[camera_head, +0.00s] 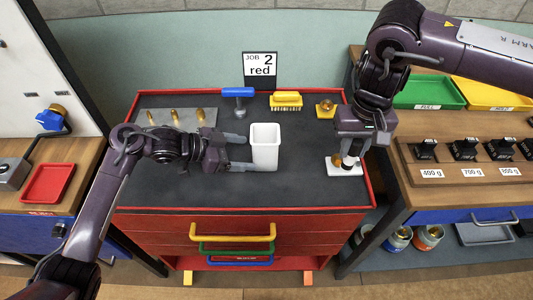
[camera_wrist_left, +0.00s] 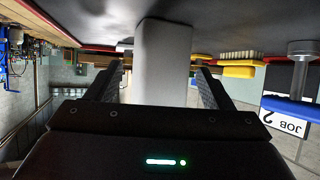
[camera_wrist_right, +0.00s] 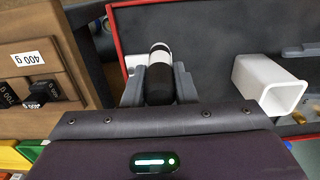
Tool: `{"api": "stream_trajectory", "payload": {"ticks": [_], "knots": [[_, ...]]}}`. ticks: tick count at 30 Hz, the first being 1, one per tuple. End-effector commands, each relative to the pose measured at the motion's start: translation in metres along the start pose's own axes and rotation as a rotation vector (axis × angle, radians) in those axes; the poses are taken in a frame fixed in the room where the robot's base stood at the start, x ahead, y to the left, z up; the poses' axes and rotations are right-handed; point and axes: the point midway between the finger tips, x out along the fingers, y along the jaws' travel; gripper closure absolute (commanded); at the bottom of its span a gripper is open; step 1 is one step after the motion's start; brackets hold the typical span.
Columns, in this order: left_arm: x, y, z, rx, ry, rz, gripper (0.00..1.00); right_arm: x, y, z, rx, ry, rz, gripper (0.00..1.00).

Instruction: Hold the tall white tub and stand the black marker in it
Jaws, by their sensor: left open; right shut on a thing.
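The tall white tub (camera_head: 265,155) stands upright near the middle of the dark worktop. My left gripper (camera_head: 246,152) is open, its fingers reaching toward the tub from the left. In the left wrist view, the tub (camera_wrist_left: 162,65) shows between the two fingers, with gaps beside it. My right gripper (camera_head: 350,148) is shut on the black marker (camera_wrist_right: 159,80), which has a white band, at the right of the worktop. The marker is at a small white stand (camera_head: 334,170); whether it still rests in the stand is unclear. The gripper hides much of the marker in the head view.
Behind the tub are a blue-handled tool (camera_head: 238,94), a yellow brush (camera_head: 286,100) and a brass piece (camera_head: 325,108). A grey plate (camera_head: 180,120) with brass pieces lies at back left. A red rim (camera_head: 240,210) edges the worktop. The front middle is clear.

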Motion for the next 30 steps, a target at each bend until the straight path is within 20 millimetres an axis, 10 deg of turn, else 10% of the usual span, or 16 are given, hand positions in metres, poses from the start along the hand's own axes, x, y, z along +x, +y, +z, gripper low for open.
{"api": "stream_trajectory", "payload": {"ticks": [12,26,30], "knots": [[0.054,0.000,0.001,0.000,0.000,-0.001,0.25,0.029,0.000,0.000,0.000,0.000,0.000,0.97],[0.063,0.000,0.000,0.000,-0.001,-0.002,0.25,0.031,0.000,0.000,0.001,0.000,0.000,0.97],[0.063,0.000,0.000,0.000,-0.001,-0.002,0.42,0.031,0.000,0.000,0.000,0.000,0.000,0.97]]}}
